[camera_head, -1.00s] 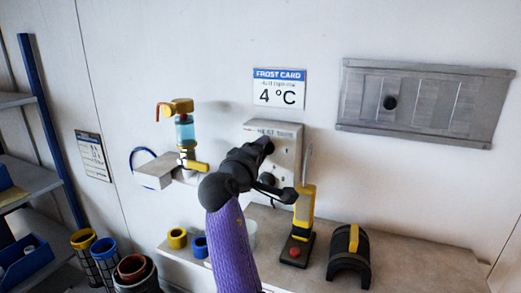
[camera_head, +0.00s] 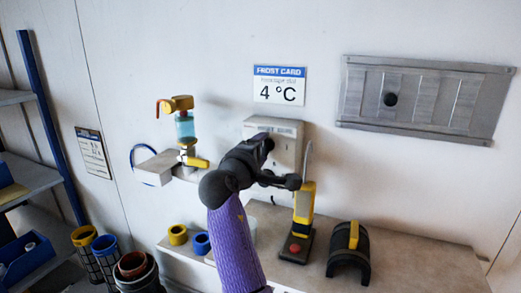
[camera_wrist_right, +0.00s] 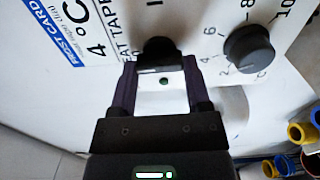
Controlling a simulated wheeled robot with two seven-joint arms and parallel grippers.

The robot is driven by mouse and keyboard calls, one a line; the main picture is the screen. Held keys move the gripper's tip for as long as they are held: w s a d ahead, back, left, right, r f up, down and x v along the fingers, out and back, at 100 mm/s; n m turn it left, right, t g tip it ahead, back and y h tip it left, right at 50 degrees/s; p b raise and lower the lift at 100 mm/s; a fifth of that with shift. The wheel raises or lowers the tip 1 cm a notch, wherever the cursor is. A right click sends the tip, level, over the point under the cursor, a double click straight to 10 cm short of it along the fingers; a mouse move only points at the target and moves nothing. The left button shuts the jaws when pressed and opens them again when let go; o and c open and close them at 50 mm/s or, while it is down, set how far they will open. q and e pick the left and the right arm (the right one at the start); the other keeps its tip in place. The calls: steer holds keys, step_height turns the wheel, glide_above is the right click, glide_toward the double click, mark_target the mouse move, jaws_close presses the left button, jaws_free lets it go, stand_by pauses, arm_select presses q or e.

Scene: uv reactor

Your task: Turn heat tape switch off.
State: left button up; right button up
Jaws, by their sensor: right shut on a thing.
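The heat tape box (camera_head: 287,128) is a pale panel on the wall below the 4 °C frost card; my arm covers part of its front. In the right wrist view its face (camera_wrist_right: 205,20) carries a black switch knob (camera_wrist_right: 158,50), a small green dot (camera_wrist_right: 163,82) and a black numbered dial (camera_wrist_right: 249,48). My right gripper (camera_wrist_right: 160,66) is shut on the switch knob, one finger on each side. In the head view my right gripper (camera_head: 267,147) is at the box front, its fingertips largely hidden. My left gripper is not in view.
A bench (camera_head: 420,262) below holds a yellow handheld tool (camera_head: 304,205), a black and yellow arched piece (camera_head: 349,255), and yellow (camera_head: 178,234) and blue (camera_head: 201,244) rings. A valve with a blue-green cylinder (camera_head: 185,127) is left of the box. A metal plate (camera_head: 425,100) is on the right wall.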

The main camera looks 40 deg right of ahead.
steer(key=o, duration=1.3)
steer(key=shift+a, duration=0.1)
steer(key=b+v, duration=0.4)
steer(key=v, duration=0.5)
steer(key=shift+s+a, duration=0.2)
steer(key=shift+a, duration=0.15)
steer(key=shift+f, duration=0.1)
